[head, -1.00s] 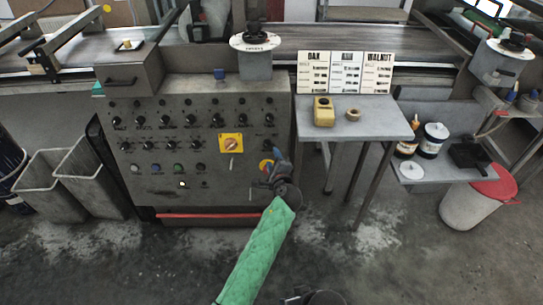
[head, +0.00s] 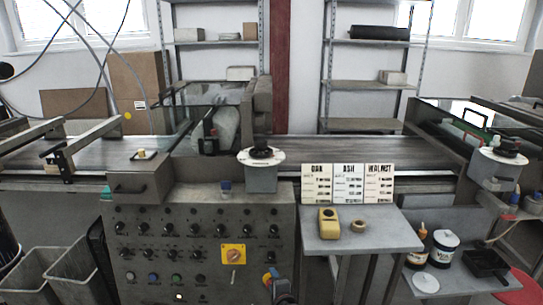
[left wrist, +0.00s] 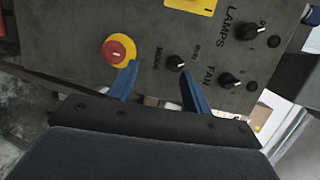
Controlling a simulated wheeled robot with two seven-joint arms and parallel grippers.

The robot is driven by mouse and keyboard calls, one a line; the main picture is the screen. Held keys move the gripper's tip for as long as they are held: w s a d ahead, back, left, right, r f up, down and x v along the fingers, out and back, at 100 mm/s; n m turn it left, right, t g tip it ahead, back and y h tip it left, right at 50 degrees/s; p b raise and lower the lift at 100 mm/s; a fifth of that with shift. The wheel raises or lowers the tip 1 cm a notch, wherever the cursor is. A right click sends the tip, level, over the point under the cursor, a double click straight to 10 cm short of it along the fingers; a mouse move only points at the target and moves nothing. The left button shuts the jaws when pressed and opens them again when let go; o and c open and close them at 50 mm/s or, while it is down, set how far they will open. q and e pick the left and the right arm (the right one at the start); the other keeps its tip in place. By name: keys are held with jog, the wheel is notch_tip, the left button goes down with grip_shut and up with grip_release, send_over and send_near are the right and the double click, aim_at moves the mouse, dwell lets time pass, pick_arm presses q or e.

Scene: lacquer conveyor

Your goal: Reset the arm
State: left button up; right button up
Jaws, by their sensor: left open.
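My left gripper (head: 279,277) shows at the bottom edge of the head view, in front of the lower right of the grey control panel (head: 140,240). Most of its arm is below the picture. In the left wrist view its two blue fingers (left wrist: 160,72) stand apart with nothing held between them. A red and yellow button (left wrist: 118,50) is just left of the left fingertip, and the black MODE knob (left wrist: 177,63) is near the right fingertip. I cannot tell whether either is touched. My right gripper is not in view.
The conveyor (head: 350,150) runs behind. Grey bins (head: 60,275) stand at left.

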pick_arm(q)
jog(key=s+a+r+n+g+h+p, duration=0.1)
jog(key=s+a+r+n+g+h, duration=0.15)
jog(key=s+n, duration=0.4)
jog(key=s+a+r+n+g+h, duration=0.2)
jog(key=s+a+r+n+g, duration=0.15)
jog(key=s+n, duration=0.35)
jog(key=s+a+f+g+p, duration=0.1)
jog(key=s+a+f+g, duration=0.1)
jog(key=s, duration=0.8)
jog(key=s+a+f+g+h+p, duration=0.1)
jog(key=s+a, duration=0.3)
jog(key=s, duration=0.7)
jog(key=s+a+f+g+p, duration=0.2)
jog(key=s+f+g, duration=0.1)
jog(key=s, duration=0.7)
jog(key=shift+s+a+h+p, duration=0.15)
jog(key=shift+a+h+p, duration=0.2)
jog(key=shift+a+p, duration=0.05)
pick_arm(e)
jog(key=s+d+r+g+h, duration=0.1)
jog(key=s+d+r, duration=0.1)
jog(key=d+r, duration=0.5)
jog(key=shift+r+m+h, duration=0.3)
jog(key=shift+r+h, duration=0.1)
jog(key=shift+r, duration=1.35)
